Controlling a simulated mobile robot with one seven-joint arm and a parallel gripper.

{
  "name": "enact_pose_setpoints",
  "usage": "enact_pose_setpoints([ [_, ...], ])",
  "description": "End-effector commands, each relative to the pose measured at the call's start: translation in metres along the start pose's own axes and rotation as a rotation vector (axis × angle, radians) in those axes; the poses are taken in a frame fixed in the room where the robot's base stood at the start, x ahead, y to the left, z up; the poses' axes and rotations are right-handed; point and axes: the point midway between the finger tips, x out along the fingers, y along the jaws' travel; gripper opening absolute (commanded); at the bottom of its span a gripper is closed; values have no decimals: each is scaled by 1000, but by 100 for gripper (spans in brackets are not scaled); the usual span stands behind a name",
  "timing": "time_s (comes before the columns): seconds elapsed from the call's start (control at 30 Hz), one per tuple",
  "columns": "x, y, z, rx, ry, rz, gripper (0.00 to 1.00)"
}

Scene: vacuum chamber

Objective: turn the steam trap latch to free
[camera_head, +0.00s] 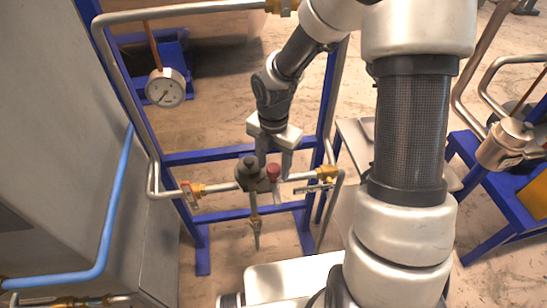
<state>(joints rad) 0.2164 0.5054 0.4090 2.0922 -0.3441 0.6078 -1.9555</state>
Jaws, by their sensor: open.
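A dark, round-bodied fitting (250,174), apparently the steam trap, sits in the middle of a horizontal steel pipe on a blue frame. A red knob (273,171) stands just right of it. I cannot tell for certain which part is the latch or how it is set. My gripper (275,166) points down over the pipe with its two fingers apart. The red knob shows between or just in front of the fingertips. I cannot tell whether they touch it. The fingers partly hide the pipe behind.
A red-handled brass valve (190,194) is left on the same pipe, and a brass valve (320,185) is at the right. A thin pipe (254,220) hangs below the trap. A pressure gauge (165,87) is at upper left. A grey cabinet (60,130) fills the left side.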

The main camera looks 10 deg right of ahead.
Motion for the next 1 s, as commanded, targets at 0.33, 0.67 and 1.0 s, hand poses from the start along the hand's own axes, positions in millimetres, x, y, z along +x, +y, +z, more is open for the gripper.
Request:
enact_pose_setpoints([
  [0.33,-58,1,2,3,-6,5,50],
  [0.67,-136,1,1,1,-5,4,50],
  [1.0,-173,0,0,0,-1,1,50],
])
